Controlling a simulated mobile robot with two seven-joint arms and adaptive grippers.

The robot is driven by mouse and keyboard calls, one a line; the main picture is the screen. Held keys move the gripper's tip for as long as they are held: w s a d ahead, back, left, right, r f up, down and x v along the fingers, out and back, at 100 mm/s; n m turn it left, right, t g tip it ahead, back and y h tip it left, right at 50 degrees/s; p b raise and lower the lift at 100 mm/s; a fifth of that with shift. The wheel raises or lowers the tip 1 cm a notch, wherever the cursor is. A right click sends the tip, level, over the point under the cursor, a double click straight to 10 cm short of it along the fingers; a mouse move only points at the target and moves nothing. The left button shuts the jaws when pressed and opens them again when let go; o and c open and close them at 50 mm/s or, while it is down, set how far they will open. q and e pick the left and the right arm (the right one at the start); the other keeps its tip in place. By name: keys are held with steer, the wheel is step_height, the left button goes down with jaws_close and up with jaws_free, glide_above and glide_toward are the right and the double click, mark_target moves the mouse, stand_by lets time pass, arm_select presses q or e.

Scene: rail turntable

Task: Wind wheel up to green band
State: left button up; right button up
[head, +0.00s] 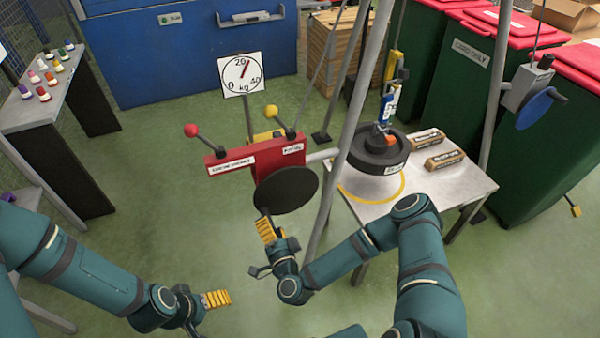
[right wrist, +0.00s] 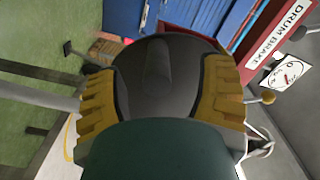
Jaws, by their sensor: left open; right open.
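A black disc-shaped wheel (head: 286,190) stands in front of a red box (head: 255,160) with two levers. In the right wrist view a dark rounded shape, apparently this wheel (right wrist: 160,70), fills the space between the yellow fingers. My right gripper (head: 270,231) is open just below and in front of the wheel; contact cannot be told. My left gripper (head: 215,299) is open and empty, low at the left. A white dial (head: 240,74) marked in kg stands behind the box, its red needle slightly right of 20. No green band can be made out.
A black round weight (head: 378,152) under a hook sits on a metal table (head: 458,188) beside two wrapped packages. A blue handwheel (head: 536,107) is on a post at right. Slanted grey poles stand between wheel and table. Green floor (head: 150,220) is clear at left.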

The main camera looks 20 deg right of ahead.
steer(key=s+p, duration=0.1)
steer(key=s, duration=0.5)
steer(key=shift+s, duration=0.2)
stand_by(0.6)
steer(key=s+a+f+n+g+y, duration=0.3)
steer(key=a+n+g+y, duration=0.25)
steer(key=n+g, duration=0.45)
steer(key=s+d+r+g+h, duration=0.1)
steer(key=s+d+r+g, duration=0.1)
steer(key=s+g, duration=0.1)
steer(key=s+d+r+n+g, duration=0.1)
steer(key=s+d+g, duration=0.1)
steer(key=s+g, duration=0.1)
steer(key=shift+s+d+r+h, duration=0.25)
steer(key=shift+s+r+h, duration=0.1)
steer(key=shift+s, duration=0.4)
